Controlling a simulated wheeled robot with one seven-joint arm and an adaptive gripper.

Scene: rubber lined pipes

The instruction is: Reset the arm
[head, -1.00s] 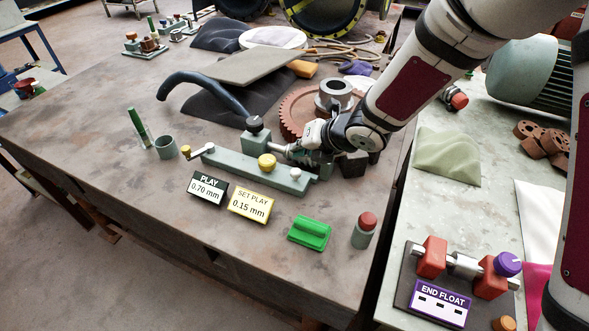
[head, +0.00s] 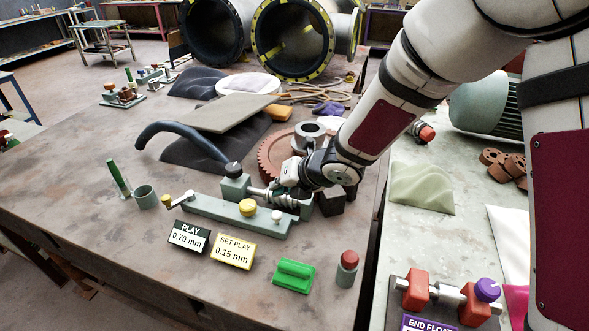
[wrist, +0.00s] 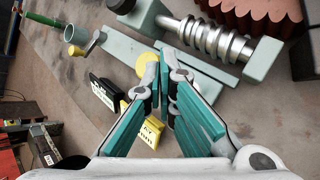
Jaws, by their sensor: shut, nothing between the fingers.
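My arm reaches in from the upper right in the head view. My gripper (wrist: 163,62) shows in the wrist view with its fingertips together and nothing between them. It is above the green-grey gauge fixture (head: 205,211), near the fixture's end with the worm shaft (wrist: 205,38). In the head view my gripper (head: 276,196) is partly hidden by its own wrist and lies close to the shaft. I cannot tell whether it touches the fixture. A yellow knob (head: 248,207) sits on the fixture's bar.
The PLAY sign (head: 188,237) and SET PLAY sign (head: 232,252) stand in front of the fixture. A green block (head: 293,275) and a red-topped cylinder (head: 347,268) are at front right. A red-brown gear (head: 272,158) is behind. The left front of the table is clear.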

